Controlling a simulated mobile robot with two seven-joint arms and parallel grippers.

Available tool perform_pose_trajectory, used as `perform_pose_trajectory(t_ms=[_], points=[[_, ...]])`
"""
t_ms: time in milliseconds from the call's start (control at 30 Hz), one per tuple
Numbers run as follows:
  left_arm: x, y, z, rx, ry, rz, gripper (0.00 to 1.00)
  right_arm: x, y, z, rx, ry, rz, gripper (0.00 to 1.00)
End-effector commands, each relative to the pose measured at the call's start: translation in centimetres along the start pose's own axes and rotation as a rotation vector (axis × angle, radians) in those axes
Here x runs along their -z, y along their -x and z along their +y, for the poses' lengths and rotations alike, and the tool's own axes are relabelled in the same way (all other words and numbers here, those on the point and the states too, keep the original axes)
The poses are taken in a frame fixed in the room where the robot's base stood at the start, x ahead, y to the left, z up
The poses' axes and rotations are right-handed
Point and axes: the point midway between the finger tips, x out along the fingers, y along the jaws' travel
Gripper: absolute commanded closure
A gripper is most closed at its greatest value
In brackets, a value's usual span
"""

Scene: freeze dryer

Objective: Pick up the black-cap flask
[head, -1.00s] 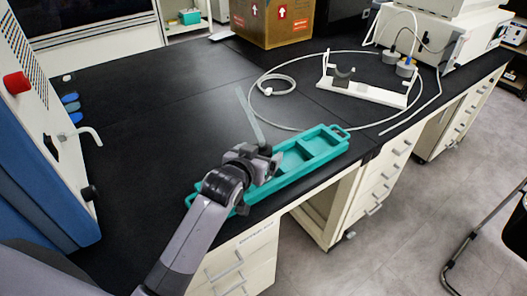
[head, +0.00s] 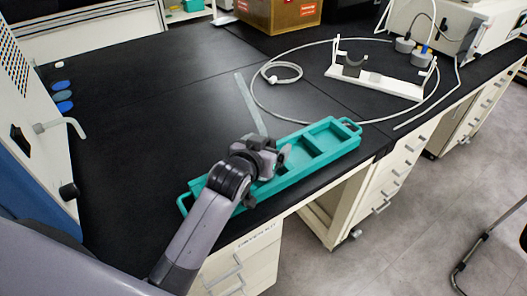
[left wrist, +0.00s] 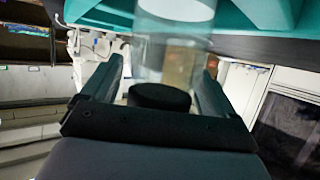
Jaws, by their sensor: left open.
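My left gripper (head: 283,156) is over the left-middle part of a long teal tray (head: 342,150) with several compartments. In the left wrist view my left gripper (left wrist: 163,60) has its two fingers apart, open. A clear flask (left wrist: 172,48) with a black cap (left wrist: 160,97) lies between the fingers in that view, with the cap close to the gripper's base. I cannot tell whether either finger touches it. The teal tray (left wrist: 255,12) fills the top of that view. In the head view the flask is hidden behind the gripper. My right gripper is not in view.
A pale translucent strip (head: 249,100) shows on the black bench beyond the gripper. A white stand (head: 385,83) and looped tubing (head: 254,92) are at the back right. A cardboard box (head: 275,12) is at the back. A blue-and-white machine (head: 40,130) stands at left. The centre-left bench is clear.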

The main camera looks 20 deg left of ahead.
Motion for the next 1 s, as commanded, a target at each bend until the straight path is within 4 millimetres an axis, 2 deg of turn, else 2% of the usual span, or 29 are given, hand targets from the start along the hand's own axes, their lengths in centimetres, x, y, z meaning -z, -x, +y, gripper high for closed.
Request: perform_pose_trajectory(t_ms=[33,200,233,267,500,667,833,1000], points=[[0.0,0.0,0.0,0.0,0.0,0.0,0.21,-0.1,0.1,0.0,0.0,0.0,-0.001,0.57],[0.0,0.0,0.0,0.0,0.0,-0.001,0.77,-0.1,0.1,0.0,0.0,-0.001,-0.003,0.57],[0.0,0.0,0.0,0.0,0.0,-0.001,0.87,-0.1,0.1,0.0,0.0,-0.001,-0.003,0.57],[0.1,0.0,0.0,0.0,0.0,0.002,0.92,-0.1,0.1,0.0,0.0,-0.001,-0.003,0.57],[0.1,0.0,0.0,0.0,0.0,0.001,0.92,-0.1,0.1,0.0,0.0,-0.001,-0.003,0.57],[1.0,0.3,0.0,0.0,0.001,0.003,0.92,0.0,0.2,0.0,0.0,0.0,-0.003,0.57],[3.4,1.3,0.0,-0.001,0.002,0.007,0.92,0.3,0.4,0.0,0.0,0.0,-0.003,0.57],[7.4,3.0,0.0,-0.001,0.002,0.011,0.92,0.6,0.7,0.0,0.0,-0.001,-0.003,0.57]])
